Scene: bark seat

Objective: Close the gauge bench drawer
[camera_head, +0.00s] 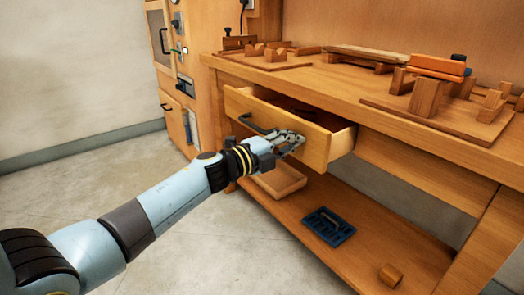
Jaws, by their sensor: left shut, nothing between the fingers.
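The gauge bench (385,99) stands on the right, made of orange-brown wood. Its drawer (315,152) is pulled out below the bench top, with its open inside partly showing. A black handle (258,124) sits on the drawer front, left of my gripper. My left gripper (299,142) is shut and empty, at the right part of the drawer front; I cannot tell whether it touches the wood. My left arm reaches in from the lower left. My right gripper is not in view.
Wooden blocks and fixtures and an orange block (437,65) lie on the bench top. The lower shelf (370,243) holds a blue tray (328,226), a wooden tray (273,180) and a small block (390,275). A wooden cabinet (190,70) stands behind left. The floor at left is clear.

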